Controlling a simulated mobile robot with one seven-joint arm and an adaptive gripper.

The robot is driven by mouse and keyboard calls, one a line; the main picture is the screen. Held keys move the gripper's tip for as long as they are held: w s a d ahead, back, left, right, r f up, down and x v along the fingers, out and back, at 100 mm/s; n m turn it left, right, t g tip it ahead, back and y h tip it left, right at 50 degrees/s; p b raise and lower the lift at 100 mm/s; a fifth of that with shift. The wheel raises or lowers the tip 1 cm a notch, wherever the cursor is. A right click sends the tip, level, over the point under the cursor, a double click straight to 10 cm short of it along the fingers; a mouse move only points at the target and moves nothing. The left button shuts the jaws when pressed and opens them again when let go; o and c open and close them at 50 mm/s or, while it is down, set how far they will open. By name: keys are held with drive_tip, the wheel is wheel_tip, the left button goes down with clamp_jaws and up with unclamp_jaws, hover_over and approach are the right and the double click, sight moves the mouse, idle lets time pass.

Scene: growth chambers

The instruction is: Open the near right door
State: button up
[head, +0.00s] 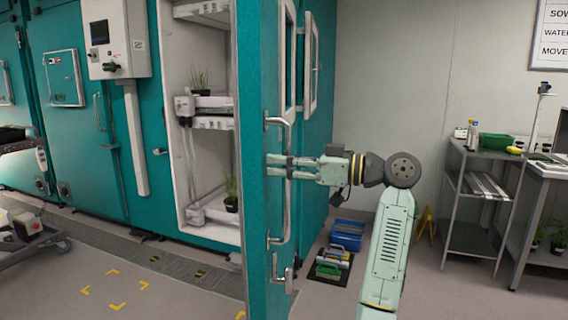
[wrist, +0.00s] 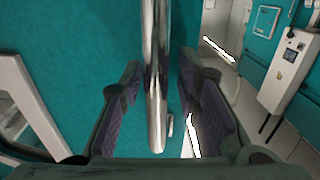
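The teal door (head: 256,230) stands swung out from the chamber, its edge towards me in the head view. Its face fills much of the wrist view (wrist: 60,60). A long metal handle (head: 285,222) runs upright on the door's right-hand face. My gripper (head: 272,166) reaches it from the right at the handle's upper part. In the wrist view the handle (wrist: 156,60) passes between the two fingers of my gripper (wrist: 162,90), with gaps visible on both sides. The fingers are open around it. Any contact deeper in the gripper is hidden.
The open chamber (head: 172,120) shows shelves (head: 215,123) with potted plants. A blue crate (head: 347,235) and a dark tray (head: 328,266) with tools lie on the floor right of the door. A metal rack (head: 470,235) stands farther right.

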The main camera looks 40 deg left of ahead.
drive_tip(key=shift+o, duration=0.3)
drive_tip(key=shift+w, duration=0.1)
drive_tip(key=v, duration=1.2)
